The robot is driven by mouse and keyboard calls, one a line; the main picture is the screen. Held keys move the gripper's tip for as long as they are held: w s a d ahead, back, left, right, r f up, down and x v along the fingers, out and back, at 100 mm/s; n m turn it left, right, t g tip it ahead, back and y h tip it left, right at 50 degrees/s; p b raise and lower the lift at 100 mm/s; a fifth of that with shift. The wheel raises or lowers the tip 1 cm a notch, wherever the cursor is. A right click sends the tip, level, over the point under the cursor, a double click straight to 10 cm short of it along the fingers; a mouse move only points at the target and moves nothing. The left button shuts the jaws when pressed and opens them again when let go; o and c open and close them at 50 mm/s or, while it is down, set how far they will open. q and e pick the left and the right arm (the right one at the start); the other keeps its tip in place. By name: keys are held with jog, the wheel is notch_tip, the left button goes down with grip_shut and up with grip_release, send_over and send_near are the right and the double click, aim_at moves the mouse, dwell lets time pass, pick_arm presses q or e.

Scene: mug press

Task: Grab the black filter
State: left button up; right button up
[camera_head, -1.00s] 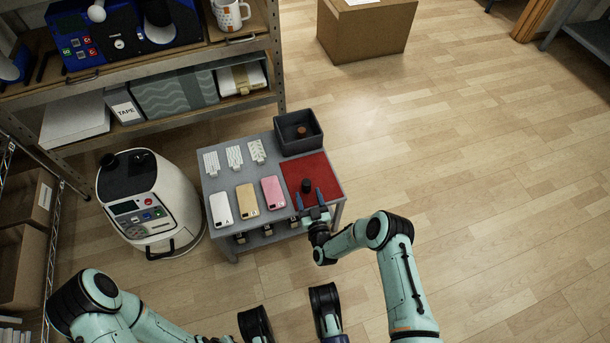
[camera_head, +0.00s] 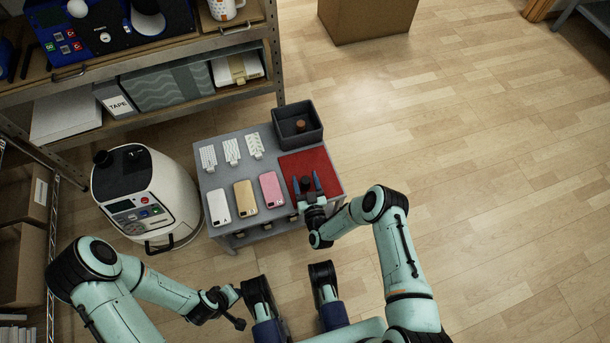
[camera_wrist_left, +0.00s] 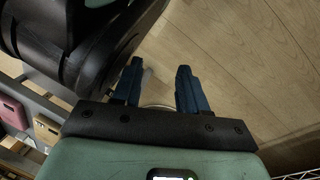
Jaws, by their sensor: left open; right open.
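The black filter (camera_head: 306,182) is a small dark cylinder standing on the red mat (camera_head: 325,165), on the right side of the grey table. My right gripper (camera_head: 307,186) is open, its blue fingers on either side of the filter. I cannot tell whether the fingers touch it. My left gripper (camera_head: 238,291) is low at the front, away from the table. The left wrist view shows its two blue fingers (camera_wrist_left: 160,88) apart, with nothing held between them.
The grey table also holds white, tan and pink phone cases (camera_head: 245,194), several white patterned pieces (camera_head: 232,150) and a dark bin (camera_head: 298,125) with a brown knob inside. A white machine (camera_head: 150,190) stands left, a shelf (camera_head: 190,110) behind. Floor to the right is clear.

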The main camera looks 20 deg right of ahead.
jog(key=shift+s, duration=0.1)
jog(key=c, duration=1)
jog(key=shift+c, duration=0.2)
